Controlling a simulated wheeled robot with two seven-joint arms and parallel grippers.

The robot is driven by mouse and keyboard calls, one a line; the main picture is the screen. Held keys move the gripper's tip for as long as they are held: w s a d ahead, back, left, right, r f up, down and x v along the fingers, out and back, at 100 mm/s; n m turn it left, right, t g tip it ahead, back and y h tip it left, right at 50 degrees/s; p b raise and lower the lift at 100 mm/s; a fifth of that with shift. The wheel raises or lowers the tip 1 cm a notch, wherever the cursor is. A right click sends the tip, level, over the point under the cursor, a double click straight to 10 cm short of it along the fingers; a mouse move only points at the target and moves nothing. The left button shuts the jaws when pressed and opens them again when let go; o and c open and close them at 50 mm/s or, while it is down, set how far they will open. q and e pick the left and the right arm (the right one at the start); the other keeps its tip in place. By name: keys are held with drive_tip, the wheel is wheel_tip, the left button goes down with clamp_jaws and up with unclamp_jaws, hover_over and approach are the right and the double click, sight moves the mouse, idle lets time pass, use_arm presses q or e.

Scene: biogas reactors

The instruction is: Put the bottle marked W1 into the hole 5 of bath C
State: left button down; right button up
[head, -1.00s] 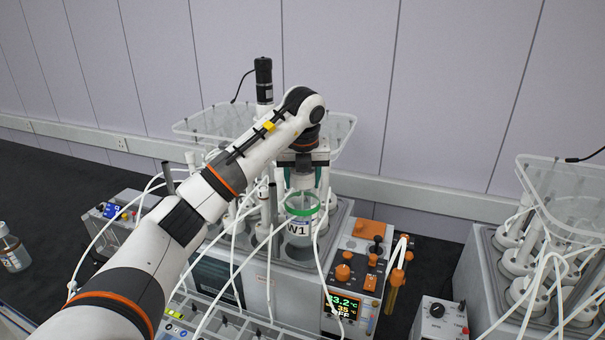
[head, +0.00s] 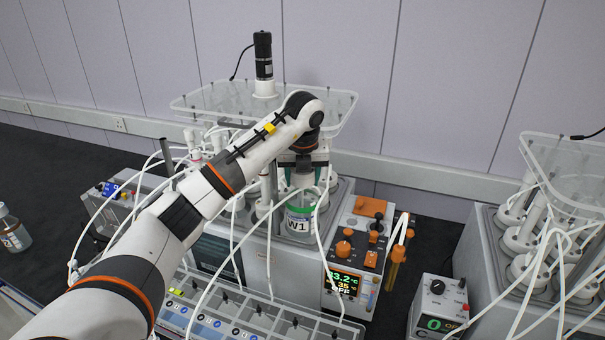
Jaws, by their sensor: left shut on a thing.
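The clear bottle marked W1 (head: 297,224), with a green ring, hangs upright from my left gripper (head: 302,168). The gripper is shut on its top, and the fingers are partly hidden by the arm and tubes. The bottle is over the front of the middle bath (head: 258,262), at a front hole. Its lower end appears level with the bath's top; I cannot tell how far it is inside the hole. The bath's letter and the hole numbers are not readable. My right gripper is not in view.
White tubes cross in front of the bottle and bath. A clear rack (head: 340,100) with a black motor (head: 263,55) stands behind. A control panel (head: 345,283) is at the bath's right. Another bath (head: 477,262) stands at right, a loose bottle (head: 12,232) at far left.

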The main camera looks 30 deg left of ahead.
sight(304, 187)
use_arm(q)
drive_tip(key=shift+f+b, duration=2.15)
drive_tip(key=shift+f, duration=1.35)
drive_tip(key=shift+f+b, duration=1.7)
drive_tip(key=shift+f, duration=0.9)
drive_tip(key=c, duration=0.5)
unclamp_jaws()
drive_tip(key=shift+s+d+f, duration=0.1)
drive_tip(key=shift+f, duration=0.05)
drive_tip(key=shift+r, duration=0.3)
drive_tip(key=b+v, duration=0.3)
drive_tip(key=v, duration=0.8)
drive_tip(key=shift+s+d+r, duration=0.1)
drive_tip(key=shift+s+r, duration=0.05)
drive_tip(key=shift+r, duration=0.2)
